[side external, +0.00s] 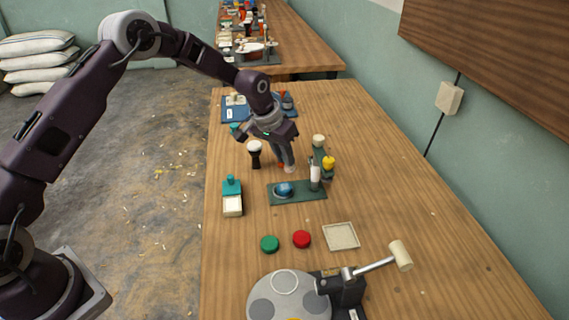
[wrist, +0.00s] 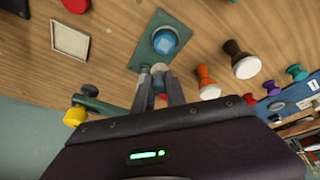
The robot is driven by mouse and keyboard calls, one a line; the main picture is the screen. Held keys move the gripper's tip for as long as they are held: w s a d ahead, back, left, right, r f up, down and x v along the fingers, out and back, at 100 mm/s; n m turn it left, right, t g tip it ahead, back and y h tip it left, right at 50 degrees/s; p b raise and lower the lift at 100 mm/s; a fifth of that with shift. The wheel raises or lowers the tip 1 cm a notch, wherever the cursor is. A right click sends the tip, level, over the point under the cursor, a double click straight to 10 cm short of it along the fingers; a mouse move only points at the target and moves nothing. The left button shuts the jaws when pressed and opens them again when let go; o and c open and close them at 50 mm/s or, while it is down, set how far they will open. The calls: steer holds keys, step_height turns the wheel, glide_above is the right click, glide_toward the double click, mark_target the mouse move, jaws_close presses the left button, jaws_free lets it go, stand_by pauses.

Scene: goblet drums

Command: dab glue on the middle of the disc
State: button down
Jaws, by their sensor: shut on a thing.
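A blue disc (side external: 284,189) sits on a dark green base plate (side external: 304,196). In the wrist view the disc (wrist: 165,42) looks lighter in its middle, on the plate (wrist: 142,58). My gripper (side external: 288,163) is beyond the plate, pointing down and apart from the disc. Its fingers (wrist: 156,73) are shut on a small pale-ended thing (wrist: 159,68); its pale end (side external: 290,170) shows below the fingers. Most of it is hidden, so I cannot tell exactly what it is.
A dark goblet drum (side external: 254,151) stands left of my gripper. A green stand with a yellow knob (side external: 328,162) is to the right. The table's right side is clear.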

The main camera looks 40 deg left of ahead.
steer(key=shift+r, duration=1.6)
steer(key=shift+f, duration=0.15)
